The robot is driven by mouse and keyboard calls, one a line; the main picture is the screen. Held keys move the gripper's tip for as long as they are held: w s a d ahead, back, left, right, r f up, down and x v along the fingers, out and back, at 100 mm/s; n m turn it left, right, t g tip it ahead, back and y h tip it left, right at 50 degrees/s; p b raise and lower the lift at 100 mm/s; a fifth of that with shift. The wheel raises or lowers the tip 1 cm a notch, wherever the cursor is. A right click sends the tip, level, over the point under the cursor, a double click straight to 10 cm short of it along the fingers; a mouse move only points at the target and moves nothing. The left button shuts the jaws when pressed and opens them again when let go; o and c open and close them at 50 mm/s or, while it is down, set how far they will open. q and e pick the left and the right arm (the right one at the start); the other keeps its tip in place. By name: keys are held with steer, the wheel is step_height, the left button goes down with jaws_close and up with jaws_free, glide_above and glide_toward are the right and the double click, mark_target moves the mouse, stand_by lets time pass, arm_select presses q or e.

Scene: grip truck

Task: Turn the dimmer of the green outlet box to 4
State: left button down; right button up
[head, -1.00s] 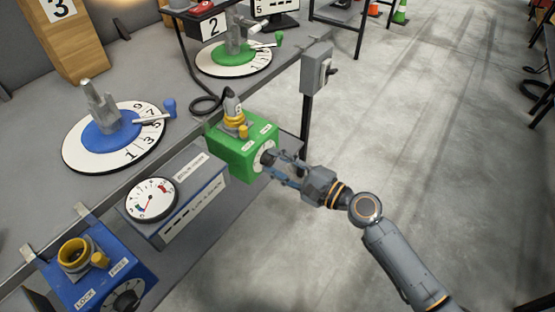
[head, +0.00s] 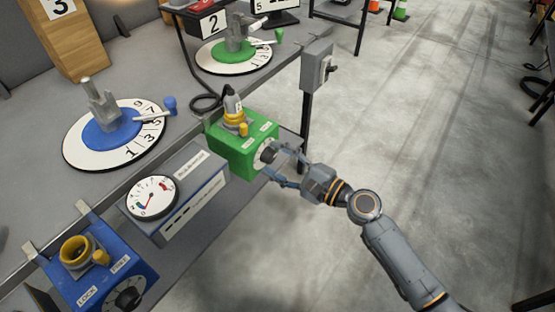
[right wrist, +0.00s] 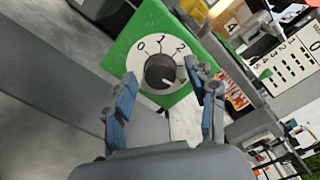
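The green outlet box (head: 236,152) hangs on the bench edge in the middle of the head view. Its dimmer is a dark round knob (head: 268,153) on a white dial, on the face turned toward my right gripper (head: 277,166). In the right wrist view the knob (right wrist: 161,73) sits on the dial, where 0, 1 and 2 can be read. A pale mark shows on the knob's lower right; its exact number is unclear. My right gripper (right wrist: 162,98) is open, its two fingers apart on either side of the knob, with a gap visible. My left gripper is out of view.
A yellow-ringed socket with a grey plug (head: 235,118) tops the green box. A gauge box (head: 185,205) and a blue outlet box (head: 100,268) are to its left. A grey switch box (head: 316,66) stands behind.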

steer(key=v, duration=1.2)
stand_by(0.3)
